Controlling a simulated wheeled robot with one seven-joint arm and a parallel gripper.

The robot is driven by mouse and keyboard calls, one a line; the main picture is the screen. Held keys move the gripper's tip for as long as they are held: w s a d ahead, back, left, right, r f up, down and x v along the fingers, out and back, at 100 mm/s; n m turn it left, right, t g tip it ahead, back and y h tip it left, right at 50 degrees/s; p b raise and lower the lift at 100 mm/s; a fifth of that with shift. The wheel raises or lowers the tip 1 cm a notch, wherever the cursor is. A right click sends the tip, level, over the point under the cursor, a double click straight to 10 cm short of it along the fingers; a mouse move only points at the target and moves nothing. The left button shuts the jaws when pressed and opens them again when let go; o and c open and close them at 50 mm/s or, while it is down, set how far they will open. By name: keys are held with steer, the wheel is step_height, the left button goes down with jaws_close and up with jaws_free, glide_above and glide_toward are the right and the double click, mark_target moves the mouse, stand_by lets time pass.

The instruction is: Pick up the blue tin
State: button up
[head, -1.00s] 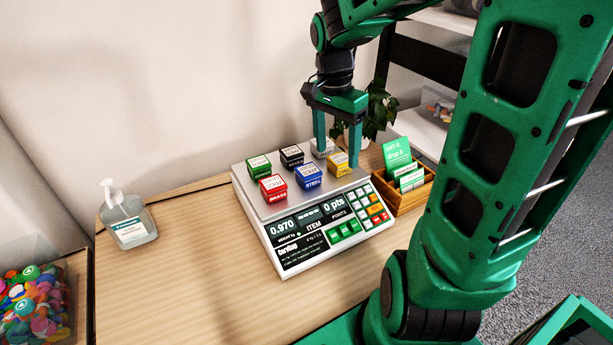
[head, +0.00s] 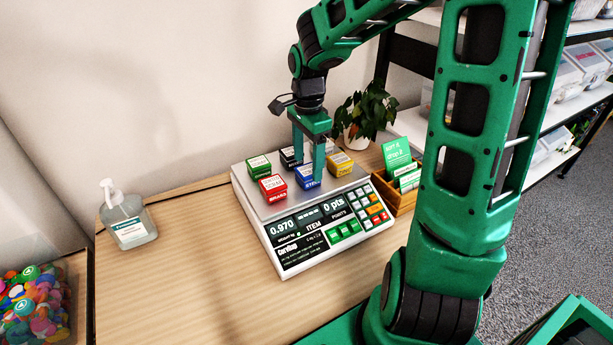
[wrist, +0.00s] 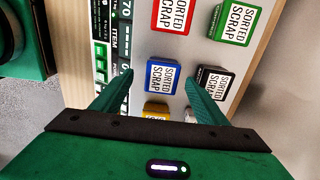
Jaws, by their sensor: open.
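The blue tin (head: 308,178) stands on the scale's metal plate, with a white label on its lid. In the wrist view the blue tin (wrist: 163,77) lies ahead of and between the fingers. My gripper (head: 309,165) is open above the plate, and its near finger covers part of the blue tin in the head view. It also shows in the wrist view (wrist: 160,85), with a finger on either side of the tin's line and nothing held. Whether the fingers touch any tin cannot be told.
Red (head: 272,187), green (head: 258,166), black (head: 291,157) and yellow (head: 340,163) tins stand close around on the scale (head: 325,236). A wooden card box (head: 398,195) is right, a sanitizer bottle (head: 129,222) left. The table front is clear.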

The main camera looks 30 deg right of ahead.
mark_target(308, 169)
steer(key=shift+w+d+f, duration=0.1)
steer(key=shift+w+f, duration=0.05)
steer(key=shift+f, duration=1)
steer(key=shift+w+d+f, duration=0.1)
steer(key=shift+w+f, duration=0.05)
steer(key=shift+f, duration=0.95)
